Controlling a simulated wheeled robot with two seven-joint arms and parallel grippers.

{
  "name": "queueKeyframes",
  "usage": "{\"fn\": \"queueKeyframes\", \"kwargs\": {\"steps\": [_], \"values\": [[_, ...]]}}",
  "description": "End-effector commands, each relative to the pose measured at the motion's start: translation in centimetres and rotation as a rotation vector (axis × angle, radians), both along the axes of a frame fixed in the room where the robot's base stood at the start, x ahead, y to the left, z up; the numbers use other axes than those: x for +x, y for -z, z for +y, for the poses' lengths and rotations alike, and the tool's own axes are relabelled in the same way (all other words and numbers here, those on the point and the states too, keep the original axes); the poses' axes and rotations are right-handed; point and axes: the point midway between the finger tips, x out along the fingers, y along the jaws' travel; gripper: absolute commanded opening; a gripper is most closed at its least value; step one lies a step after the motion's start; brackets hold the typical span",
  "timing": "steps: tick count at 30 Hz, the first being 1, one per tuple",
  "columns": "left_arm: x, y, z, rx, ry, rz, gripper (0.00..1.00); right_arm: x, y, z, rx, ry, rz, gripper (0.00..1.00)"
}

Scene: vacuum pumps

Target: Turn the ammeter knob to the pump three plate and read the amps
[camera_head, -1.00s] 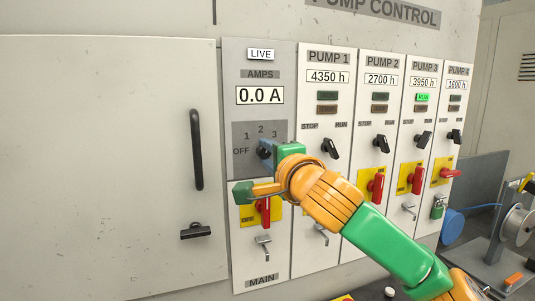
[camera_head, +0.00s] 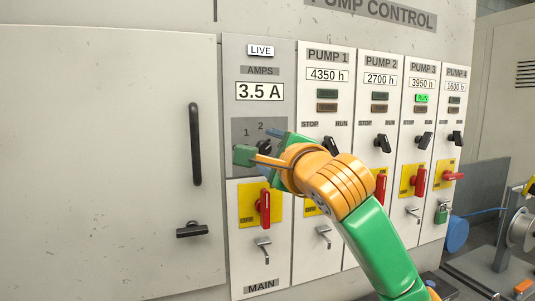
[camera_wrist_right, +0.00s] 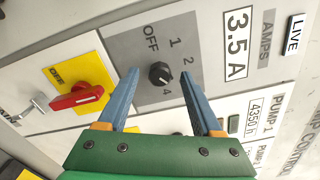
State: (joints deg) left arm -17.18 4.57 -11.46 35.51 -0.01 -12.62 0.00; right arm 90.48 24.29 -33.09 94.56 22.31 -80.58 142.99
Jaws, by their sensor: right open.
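The ammeter panel's AMPS display (camera_head: 260,92) reads 3.5 A, and it reads the same in the right wrist view (camera_wrist_right: 237,43). The black ammeter knob (camera_wrist_right: 160,74) sits on a grey plate marked OFF, 1, 2 and 4; a finger covers where the 3 would be. My right gripper (camera_wrist_right: 160,73) is open, with blue fingers either side of the knob and gaps visible. In the head view my right gripper (camera_head: 268,150) partly hides the knob and plate. My left gripper is out of view.
The PUMP 3 panel (camera_head: 421,108) shows 3950 h and a lit green RUN lamp (camera_head: 422,98). A red main switch (camera_head: 264,207) on yellow is just below the gripper. A cabinet door with a black handle (camera_head: 195,145) is at left. Pump 1 (camera_head: 327,65) stands to the right.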

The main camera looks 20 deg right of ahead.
Motion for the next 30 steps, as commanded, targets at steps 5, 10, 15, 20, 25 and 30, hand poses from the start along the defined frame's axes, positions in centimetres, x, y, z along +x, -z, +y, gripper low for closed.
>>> {"fn": "queueKeyframes", "kwargs": {"steps": [5,10,15,20,25,30], "values": [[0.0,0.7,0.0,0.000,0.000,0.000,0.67,-0.7,0.2,0.0,0.000,0.000,0.000,0.67],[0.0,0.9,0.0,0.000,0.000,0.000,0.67,-1.1,0.1,-0.1,-0.001,0.000,0.000,0.67],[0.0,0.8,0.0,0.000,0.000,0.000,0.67,-1.1,0.0,-0.1,-0.001,0.000,0.000,0.67],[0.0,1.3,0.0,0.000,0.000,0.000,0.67,-1.5,0.2,-0.1,-0.001,-0.001,-0.001,0.67],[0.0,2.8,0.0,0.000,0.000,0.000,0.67,-3.2,0.4,-0.1,0.000,-0.002,-0.003,0.67],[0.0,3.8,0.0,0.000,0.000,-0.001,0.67,-4.9,0.4,-0.2,0.000,0.000,-0.002,0.67]]}}
